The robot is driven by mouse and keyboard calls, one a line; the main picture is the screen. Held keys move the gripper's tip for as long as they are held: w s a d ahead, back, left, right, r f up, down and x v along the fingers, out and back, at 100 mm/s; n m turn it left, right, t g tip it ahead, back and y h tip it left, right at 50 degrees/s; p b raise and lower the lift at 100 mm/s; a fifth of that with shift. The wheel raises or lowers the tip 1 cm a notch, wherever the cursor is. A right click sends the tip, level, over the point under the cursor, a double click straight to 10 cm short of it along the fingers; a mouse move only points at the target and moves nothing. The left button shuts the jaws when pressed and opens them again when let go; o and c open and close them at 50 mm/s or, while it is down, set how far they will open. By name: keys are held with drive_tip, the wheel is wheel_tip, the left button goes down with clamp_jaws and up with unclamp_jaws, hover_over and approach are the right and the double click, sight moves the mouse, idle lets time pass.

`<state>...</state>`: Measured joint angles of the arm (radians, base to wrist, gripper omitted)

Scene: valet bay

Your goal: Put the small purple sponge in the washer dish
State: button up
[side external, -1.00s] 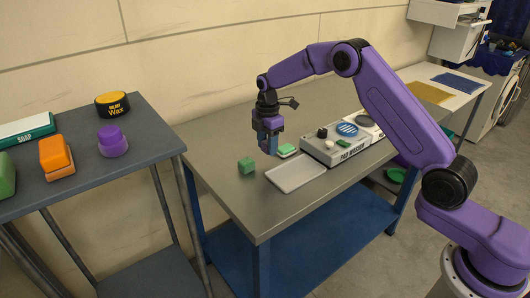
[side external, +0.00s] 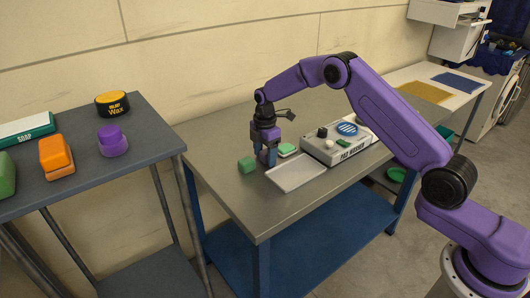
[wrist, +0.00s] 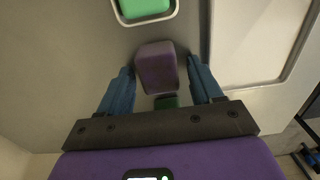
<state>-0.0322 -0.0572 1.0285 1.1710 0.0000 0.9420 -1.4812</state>
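The small purple sponge (wrist: 156,66) lies on the grey bench between the blue fingers of my gripper (wrist: 160,68) in the wrist view. A gap shows on both sides of it, so the fingers stand open around it. In the side view my gripper (side external: 268,162) is lowered to just above or at the bench, and it hides the sponge. The pad washer (side external: 338,150), a grey box right of the gripper, carries a round blue dish (side external: 347,129) on top.
A green block (side external: 246,165) stands just left of my gripper; a small green patch (wrist: 167,102) shows below the sponge. A white-rimmed dish with a green sponge (side external: 286,149) is close behind. A shallow pale tray (side external: 297,174) lies to the right. A side table (side external: 120,165) holds other items.

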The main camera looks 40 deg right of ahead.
sight(266, 152)
idle(0.3)
wheel_tip(266, 152, up, 18)
drive_tip(key=shift+d+f, duration=0.2)
idle(0.3)
drive_tip(key=s+a+r+m, duration=0.15)
drive_tip(key=s+a, duration=0.35)
drive_tip(key=s, duration=0.5)
drive_tip(key=s+a+r+m, duration=0.15)
drive_tip(key=s+a, duration=0.35)
drive_tip(key=s, duration=0.5)
drive_tip(key=s+d+f+m, duration=0.1)
drive_tip(key=s+d, duration=0.1)
drive_tip(key=s, duration=1.2)
drive_tip(key=shift+d, duration=0.3)
drive_tip(key=shift+m, duration=0.7)
drive_tip(key=s+d+f, duration=0.1)
drive_tip(key=s+d, duration=0.1)
drive_tip(key=s, duration=0.2)
drive_tip(key=s+d+f, duration=0.1)
drive_tip(key=s+d, duration=0.1)
drive_tip(key=s, duration=0.2)
drive_tip(key=s+d+f, duration=0.1)
drive_tip(key=s+d, duration=0.1)
drive_tip(key=s, duration=0.2)
drive_tip(key=shift+s+d+f, duration=0.25)
drive_tip(key=shift+d+f, duration=0.05)
drive_tip(key=shift+f, duration=0.1)
